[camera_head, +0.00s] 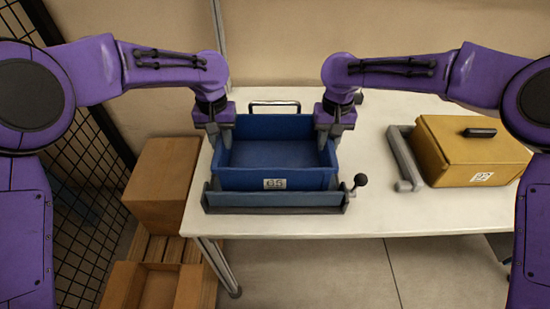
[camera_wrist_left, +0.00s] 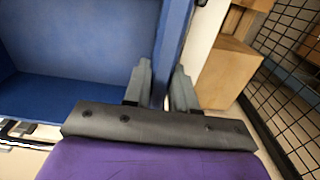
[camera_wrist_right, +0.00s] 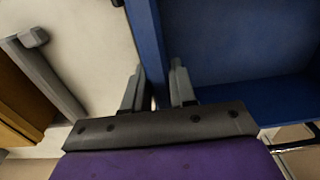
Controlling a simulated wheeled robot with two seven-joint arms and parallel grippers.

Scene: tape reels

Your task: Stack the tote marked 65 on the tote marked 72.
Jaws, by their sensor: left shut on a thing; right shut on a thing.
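The blue open tote (camera_head: 276,155) is at the middle of the table and looks empty inside. Its front label seems to read 65. My left gripper (camera_head: 214,135) is shut on its left wall, and my right gripper (camera_head: 333,132) is shut on its right wall. The left wrist view shows the wall between the left fingers (camera_wrist_left: 160,90); the right wrist view shows the same for the right fingers (camera_wrist_right: 157,90). A yellow box (camera_head: 470,145) stands at the right with a small white label, too small to read surely. I cannot make out a 72.
A grey-blue bar (camera_head: 270,200) with a black-knobbed lever (camera_head: 360,180) lies along the tote's front. A black handle (camera_head: 274,103) shows behind. A grey bar (camera_head: 404,160) lies left of the yellow box. Cardboard boxes (camera_head: 165,180) stand left of the table (camera_head: 440,215).

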